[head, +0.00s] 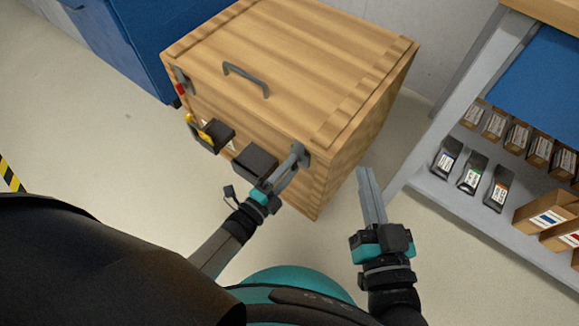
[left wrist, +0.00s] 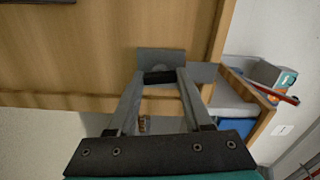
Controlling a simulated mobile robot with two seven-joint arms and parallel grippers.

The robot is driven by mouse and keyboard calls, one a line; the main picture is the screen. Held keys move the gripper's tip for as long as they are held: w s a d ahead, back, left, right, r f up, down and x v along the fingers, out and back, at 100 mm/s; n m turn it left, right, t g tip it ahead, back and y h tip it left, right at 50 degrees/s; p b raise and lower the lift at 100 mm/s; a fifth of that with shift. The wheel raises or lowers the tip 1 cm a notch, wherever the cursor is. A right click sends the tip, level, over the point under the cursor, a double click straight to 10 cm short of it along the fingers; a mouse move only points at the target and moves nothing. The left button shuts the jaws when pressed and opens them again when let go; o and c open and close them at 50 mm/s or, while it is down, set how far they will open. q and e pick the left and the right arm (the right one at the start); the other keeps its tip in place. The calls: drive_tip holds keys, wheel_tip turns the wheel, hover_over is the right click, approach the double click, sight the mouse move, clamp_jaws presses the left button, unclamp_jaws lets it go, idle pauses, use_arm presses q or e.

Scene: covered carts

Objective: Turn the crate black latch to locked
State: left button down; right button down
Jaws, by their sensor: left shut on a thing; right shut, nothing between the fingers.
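The wooden crate (head: 300,60) stands on the floor with its lid down and a grey handle on top. My left gripper (head: 297,157) reaches to the front right corner of the crate, just below the lid edge. In the left wrist view its two fingers are shut on the black latch (left wrist: 160,77), one finger on each side. A grey plate (left wrist: 160,58) sits behind the latch. In the head view the fingers hide most of the latch. My right gripper (head: 365,172) is shut and empty, to the right of the crate and apart from it.
A red-marked latch (head: 180,88) is at the crate's left corner. Two dark boxes (head: 256,163) jut from its front, with yellow tool handles (head: 200,128) by the left one. A grey shelf (head: 440,197) with packages stands right. A blue cabinet (head: 125,40) is behind left.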

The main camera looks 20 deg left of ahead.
use_arm(q)
drive_tip(key=shift+m, duration=0.6)
drive_tip(key=shift+c, duration=1.6)
unclamp_jaws()
drive_tip(key=shift+s, duration=0.1)
drive_tip(key=p+v, duration=0.2)
drive_tip(key=v, duration=1.3)
use_arm(e)
drive_tip(key=d+f+g+h, duration=0.1)
drive_tip(key=g, duration=0.1)
drive_tip(key=w+d+f+g, duration=0.1)
drive_tip(key=g, duration=0.1)
drive_tip(key=shift+d+f+n+h, duration=0.3)
drive_tip(key=shift+d+n+h, duration=0.1)
use_arm(q)
drive_tip(key=shift+a, duration=0.1)
